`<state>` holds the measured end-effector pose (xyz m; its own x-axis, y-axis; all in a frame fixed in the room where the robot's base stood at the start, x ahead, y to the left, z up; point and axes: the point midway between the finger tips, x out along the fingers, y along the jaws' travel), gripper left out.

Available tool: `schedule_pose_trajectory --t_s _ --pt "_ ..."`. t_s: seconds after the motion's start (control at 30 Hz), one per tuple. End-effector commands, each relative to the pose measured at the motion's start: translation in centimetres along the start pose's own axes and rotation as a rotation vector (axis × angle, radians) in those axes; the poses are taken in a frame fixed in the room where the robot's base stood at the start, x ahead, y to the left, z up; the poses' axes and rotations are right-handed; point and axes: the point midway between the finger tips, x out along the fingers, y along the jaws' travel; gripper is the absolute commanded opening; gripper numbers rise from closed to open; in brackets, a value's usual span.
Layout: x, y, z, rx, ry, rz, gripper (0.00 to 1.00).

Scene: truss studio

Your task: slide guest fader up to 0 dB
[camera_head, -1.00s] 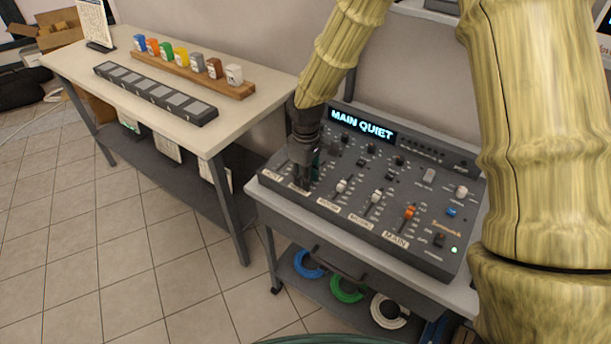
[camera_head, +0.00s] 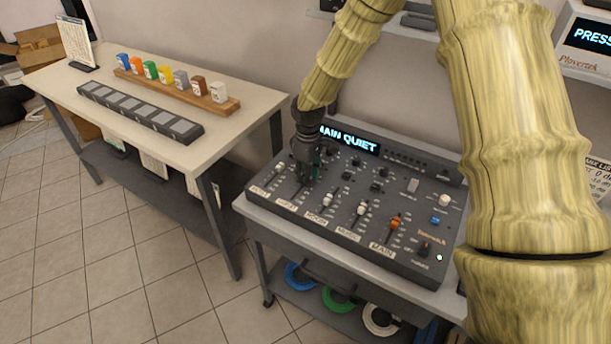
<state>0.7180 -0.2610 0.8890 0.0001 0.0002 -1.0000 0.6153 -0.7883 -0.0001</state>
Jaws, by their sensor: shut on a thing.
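The grey mixing console (camera_head: 400,257) stands on a cart, with a row of faders above printed labels. My gripper (camera_head: 304,177) points down at the second fader column from the left, above its label (camera_head: 285,198), and is shut on the guest fader. The fader's cap is hidden by the fingers, so its exact level cannot be read. Two white fader caps (camera_head: 328,200) and (camera_head: 361,210) and an orange main fader cap (camera_head: 395,223) show to the right. The console's display (camera_head: 350,139) reads "MAIN QUIET", its first letter partly covered by my arm.
A side table (camera_head: 65,87) at left holds a wooden rack (camera_head: 200,98) of coloured blocks and a dark slotted bar (camera_head: 140,115). Coiled cables (camera_head: 338,300) lie on the cart's lower shelf. A screen unit (camera_head: 590,40) is at upper right. My arm covers much of the right side.

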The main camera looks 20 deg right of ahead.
Motion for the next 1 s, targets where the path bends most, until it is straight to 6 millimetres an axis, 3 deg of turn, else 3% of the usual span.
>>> schedule_pose_trajectory --t_s 0.03,0.17,0.57,0.77,1.0 --pt "0.0 0.0 -0.1 0.0 0.002 0.0 0.27" --pt "0.0 0.0 -0.1 0.0 0.001 0.0 0.48" --pt "-0.5 0.0 0.0 0.001 0.001 0.0 0.48" --pt "-2.9 0.0 -0.1 0.001 0.002 0.001 0.48" --pt "-7.2 0.0 -0.1 0.0 0.004 0.002 0.48"
